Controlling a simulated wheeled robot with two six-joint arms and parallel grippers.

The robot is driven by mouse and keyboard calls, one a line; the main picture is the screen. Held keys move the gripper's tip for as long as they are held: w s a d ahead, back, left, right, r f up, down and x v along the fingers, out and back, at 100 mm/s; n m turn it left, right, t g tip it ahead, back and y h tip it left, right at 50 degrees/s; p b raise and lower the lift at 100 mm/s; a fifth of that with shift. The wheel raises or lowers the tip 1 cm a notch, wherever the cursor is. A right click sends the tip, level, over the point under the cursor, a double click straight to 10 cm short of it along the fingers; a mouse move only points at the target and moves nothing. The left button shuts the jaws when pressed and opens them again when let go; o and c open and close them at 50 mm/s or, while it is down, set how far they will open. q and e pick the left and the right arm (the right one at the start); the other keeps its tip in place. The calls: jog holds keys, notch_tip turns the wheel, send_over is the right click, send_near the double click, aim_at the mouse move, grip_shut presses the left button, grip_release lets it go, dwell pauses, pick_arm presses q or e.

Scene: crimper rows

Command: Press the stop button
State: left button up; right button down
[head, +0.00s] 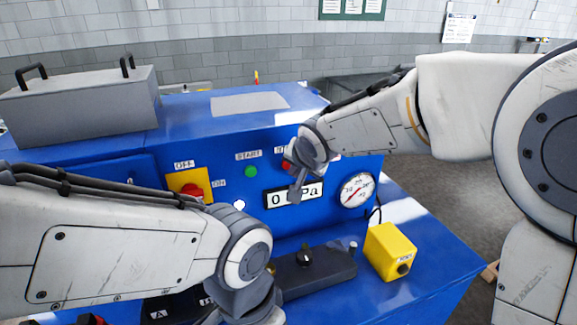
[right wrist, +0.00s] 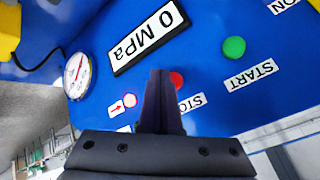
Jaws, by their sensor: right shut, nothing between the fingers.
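The red stop button (head: 287,165) is on the blue front panel, beside the right wrist in the head view, partly covered. In the right wrist view the stop button (right wrist: 177,79) sits just right of my fingers, with a partly hidden STOP label (right wrist: 190,103) beside it. My right gripper (head: 295,194) is shut and empty, in front of the panel by the display. In the right wrist view its fingers (right wrist: 159,75) overlap the button's left edge; I cannot tell whether they touch it. My left arm reaches in from the left; its fingers are out of frame.
A green start button (head: 251,171) is left of stop, and a red switch on a yellow plate (head: 176,181) further left. The 0 MPa display (head: 273,200), dial gauge (head: 357,190) and yellow box (head: 391,250) are nearby.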

jog(key=shift+w, duration=0.1)
dwell(0.5)
jog(key=shift+w+a, duration=0.15)
jog(key=shift+w, duration=0.15)
jog(key=shift+w+a, duration=0.2)
jog(key=shift+w, duration=0.25)
dwell(0.6)
jog(key=shift+s+b, duration=0.1)
jog(key=shift+b, duration=0.2)
jog(key=shift+s+d+b, duration=0.35)
jog(key=shift+s+b, duration=0.1)
jog(key=shift+s, duration=0.3)
jog(key=shift+s, duration=0.1)
